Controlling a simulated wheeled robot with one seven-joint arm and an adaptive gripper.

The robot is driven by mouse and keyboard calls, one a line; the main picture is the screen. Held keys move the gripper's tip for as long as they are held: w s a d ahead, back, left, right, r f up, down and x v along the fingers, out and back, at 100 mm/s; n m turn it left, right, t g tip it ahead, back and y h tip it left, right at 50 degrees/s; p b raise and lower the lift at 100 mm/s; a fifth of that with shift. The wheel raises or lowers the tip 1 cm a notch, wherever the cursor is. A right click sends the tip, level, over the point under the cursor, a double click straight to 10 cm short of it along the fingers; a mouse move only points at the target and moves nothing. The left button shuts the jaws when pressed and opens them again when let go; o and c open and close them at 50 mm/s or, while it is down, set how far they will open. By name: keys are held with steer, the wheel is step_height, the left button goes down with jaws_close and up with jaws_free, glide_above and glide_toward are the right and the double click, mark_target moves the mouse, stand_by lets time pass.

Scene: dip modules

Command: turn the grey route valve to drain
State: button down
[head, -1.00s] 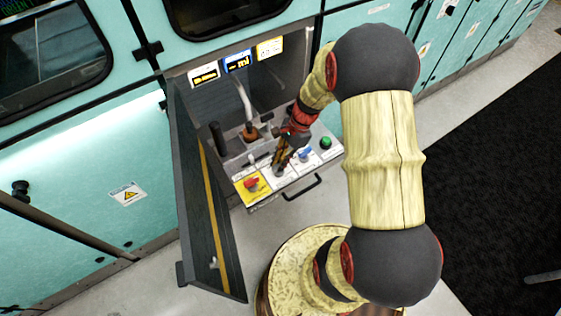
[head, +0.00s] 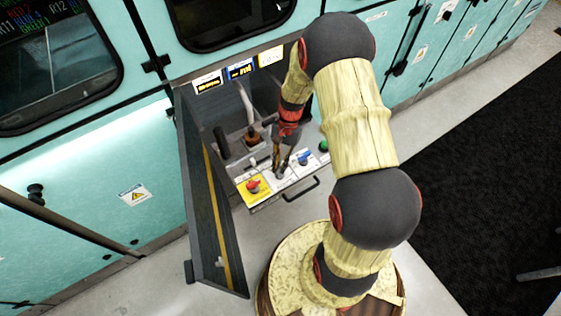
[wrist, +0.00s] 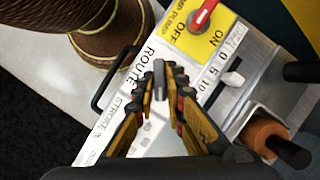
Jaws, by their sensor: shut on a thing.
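My gripper (head: 281,162) points down over the control drawer, with its fingers closed on the grey route valve (head: 280,173). The valve stands on the white panel between the yellow panel and the blue knob. In the wrist view my gripper (wrist: 166,78) has its fingertips close together beside the printed word ROUTE. I see no legible drain mark.
A red switch (head: 252,185) on yellow is left of the valve. A blue knob (head: 304,157) and green button (head: 323,146) are to its right. An orange-brown cylinder (head: 251,134) stands behind. An open grey door (head: 213,215) flanks the left; a black handle (head: 302,190) fronts the drawer.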

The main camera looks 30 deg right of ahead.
steer(key=n+h+p, duration=0.1)
steer(key=n, duration=0.2)
steer(key=n+g+p, duration=0.1)
steer(key=n+p, duration=0.1)
steer(key=shift+w+a+r+n+h, duration=0.1)
steer(key=shift+a+r+n+h, duration=0.05)
steer(key=shift+n+h, duration=0.25)
steer(key=n+h+p, duration=0.1)
steer(key=n, duration=0.1)
steer(key=n+h+p, duration=0.1)
steer(key=n, duration=0.2)
steer(key=shift+a+g, duration=0.1)
steer(key=shift+g, duration=0.2)
steer(key=c, duration=1.8)
jaws_free()
steer(key=shift+c, duration=0.2)
steer(key=v, duration=1.1)
steer(key=shift+w+r, duration=0.3)
